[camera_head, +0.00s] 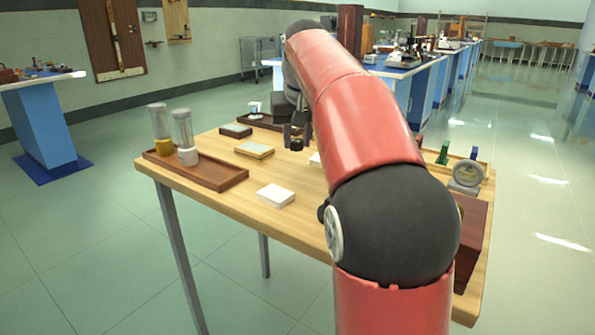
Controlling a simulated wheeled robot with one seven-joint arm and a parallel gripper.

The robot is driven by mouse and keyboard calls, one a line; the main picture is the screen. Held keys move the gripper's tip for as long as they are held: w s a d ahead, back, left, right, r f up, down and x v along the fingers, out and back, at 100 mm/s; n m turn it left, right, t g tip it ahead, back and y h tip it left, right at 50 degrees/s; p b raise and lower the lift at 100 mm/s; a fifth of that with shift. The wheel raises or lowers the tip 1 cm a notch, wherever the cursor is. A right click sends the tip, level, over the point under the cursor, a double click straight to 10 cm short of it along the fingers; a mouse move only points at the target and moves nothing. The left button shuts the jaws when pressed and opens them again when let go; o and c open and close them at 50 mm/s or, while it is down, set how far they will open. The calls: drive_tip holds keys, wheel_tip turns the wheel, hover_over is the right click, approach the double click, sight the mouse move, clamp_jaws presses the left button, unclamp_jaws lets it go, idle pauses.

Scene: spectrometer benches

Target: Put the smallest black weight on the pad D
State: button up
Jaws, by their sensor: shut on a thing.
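My gripper (297,134) hangs over the middle of the wooden table, partly behind my red arm. It is shut on a small black weight (296,145), seen small and dark between the fingers. Several flat pads lie on the table: a dark-edged one (236,131) at the back left, a yellow-edged one (254,149) just left of the gripper, and a white one (276,195) nearer the front. A bit of another white pad (315,159) shows beside my arm. No letters are readable, so I cannot tell which is pad D. Other weights cannot be made out.
A brown tray (215,175) at the table's left holds two clear cylinders (182,132). A dark tray (262,122) lies at the back. A round grey dial (467,173) and a reddish-brown box (473,235) stand at the right. My arm hides the table's middle right.

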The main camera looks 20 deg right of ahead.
sight(296, 172)
drive_tip(key=shift+f+b, duration=0.6)
drive_tip(key=shift+f, duration=2.3)
drive_tip(key=shift+f, duration=0.1)
drive_tip(key=o, duration=1)
